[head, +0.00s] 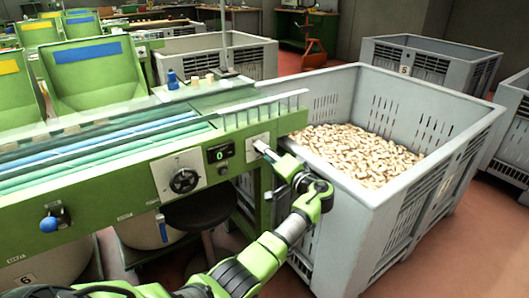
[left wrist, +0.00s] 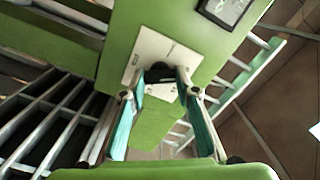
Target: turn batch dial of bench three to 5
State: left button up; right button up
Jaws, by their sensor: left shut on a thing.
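The green bench (head: 100,205) runs across the left of the head view. On its front, near the right end, is a small pale plate (head: 252,142). In the left wrist view the pale plate (left wrist: 145,48) carries a small dark dial (left wrist: 160,70). My left gripper (head: 263,148) is at this plate, with its fingers (left wrist: 162,80) on either side of the dial, shut on it. The dial is hidden by the gripper in the head view, and I cannot read its setting. A small black display (head: 218,153) left of the plate shows a green 0. My right gripper is not in view.
A black handwheel (head: 184,181) on a pale plate and a blue-knobbed lever (head: 49,224) stick out of the bench front. A grey crate (head: 365,205) of corks stands close on the right. A dark round stool seat (head: 200,211) is below.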

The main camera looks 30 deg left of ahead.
pick_arm(q)
jog(key=shift+f, duration=0.1)
jog(key=o, duration=1.1)
jog(key=v, duration=1.2)
